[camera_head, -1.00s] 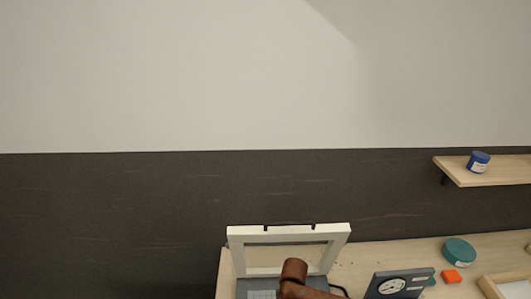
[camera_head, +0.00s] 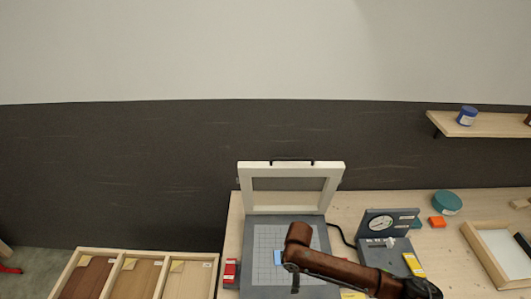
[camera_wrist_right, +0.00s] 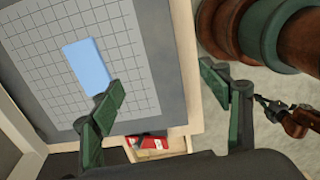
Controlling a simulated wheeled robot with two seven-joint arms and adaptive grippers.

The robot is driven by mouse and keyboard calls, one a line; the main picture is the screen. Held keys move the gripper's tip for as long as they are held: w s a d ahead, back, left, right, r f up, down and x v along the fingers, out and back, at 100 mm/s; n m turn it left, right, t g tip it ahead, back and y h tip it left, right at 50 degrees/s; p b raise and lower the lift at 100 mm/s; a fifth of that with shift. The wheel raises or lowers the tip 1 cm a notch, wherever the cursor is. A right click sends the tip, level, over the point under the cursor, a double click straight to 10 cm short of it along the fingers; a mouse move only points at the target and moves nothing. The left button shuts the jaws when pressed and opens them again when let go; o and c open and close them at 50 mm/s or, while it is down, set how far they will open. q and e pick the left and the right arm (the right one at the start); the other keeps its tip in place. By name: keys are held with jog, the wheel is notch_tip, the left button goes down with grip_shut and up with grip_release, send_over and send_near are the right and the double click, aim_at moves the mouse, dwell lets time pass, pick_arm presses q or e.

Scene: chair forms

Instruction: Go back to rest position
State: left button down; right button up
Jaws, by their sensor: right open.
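My right gripper (camera_wrist_right: 165,98) is open, with nothing between its fingers in the right wrist view. In the head view my brown right arm reaches in from the lower right, and the gripper (camera_head: 292,278) hangs over the front of a gridded board (camera_head: 262,240). A light blue piece (camera_wrist_right: 87,66) lies flat on the grid, just beyond one fingertip in the wrist view; part of it shows in the head view (camera_head: 277,257). A small dark claw on a brown arm (camera_wrist_right: 268,106), apparently my left gripper, shows at the right of the wrist view; its jaws are unclear.
A white frame (camera_head: 292,209) stands upright behind the board. A wooden compartment tray (camera_head: 80,252) is at lower left. A shelf (camera_head: 490,127) is on the wall.

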jog(key=shift+s+a+f+m+y, duration=1.3)
jog(key=shift+s+a, duration=0.6)
jog(key=shift+s, duration=0.5)
jog(key=s+d+f+m+t+h, duration=0.1)
jog(key=s+d+m, duration=0.5)
jog(key=d, duration=0.4)
jog(key=s+d+m+t+h, duration=0.1)
jog(key=s+d+m, duration=0.5)
jog(key=d, duration=0.4)
jog(key=s+d+f+m+t+h, duration=0.15)
jog(key=s+d+m, duration=0.25)
jog(key=s+d, duration=0.5)
notch_tip(320, 180, down, 34)
jog(key=a+g+b, duration=0.1)
jog(key=b, duration=0.7)
jog(key=s+f+b, duration=0.3)
jog(key=s+f, duration=0.7)
jog(key=f, duration=0.4)
jog(key=s+f+n+g+b, duration=0.1)
jog(key=s+f+b, duration=0.3)
jog(key=s+f, duration=0.6)
notch_tip(320, 180, down, 4)
jog(key=shift+f+y, duration=0.1)
jog(key=shift+y, duration=0.25)
